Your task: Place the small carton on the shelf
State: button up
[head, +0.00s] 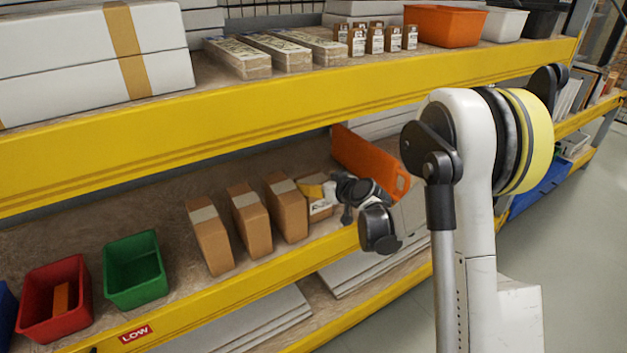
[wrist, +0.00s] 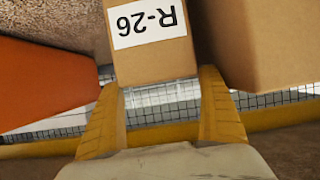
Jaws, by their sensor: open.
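The small carton (head: 320,209) is a brown box with a white label. In the head view it is on the yellow-fronted lower shelf (head: 120,265), at the right end of a row of taller brown cartons (head: 251,222). In the wrist view the carton (wrist: 155,62) shows its label, "R-26", upside down. My gripper (wrist: 160,80) is open, with its yellow fingertips on either side of the carton's near end. I cannot tell whether they touch it. In the head view, my gripper (head: 314,190) partly covers the carton.
An orange divider (head: 372,160) stands right of the carton; in the wrist view it is at left. A tall carton (wrist: 258,45) is close on the other side. Red (head: 52,305) and green (head: 135,270) bins stand further left. The upper shelf beam (head: 250,112) runs above.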

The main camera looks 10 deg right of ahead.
jog(key=s+a+r+g+p, duration=0.1)
jog(key=s+r, duration=0.3)
jog(key=s, duration=0.3)
jog(key=s+a+r+m+g+h+p, duration=0.1)
jog(key=s+r, duration=0.3)
jog(key=s, duration=0.4)
jog(key=s+r+g+p, duration=0.1)
jog(key=s+r, duration=0.2)
jog(key=s, duration=0.4)
jog(key=s+d+m+g+h, duration=0.1)
jog(key=s+m+g+h, duration=0.1)
jog(key=s, duration=1.6)
jog(key=shift+s+d+r+m+g+h, duration=0.15)
jog(key=shift+s+d+m+g+h, duration=0.2)
jog(key=shift+h, duration=0.25)
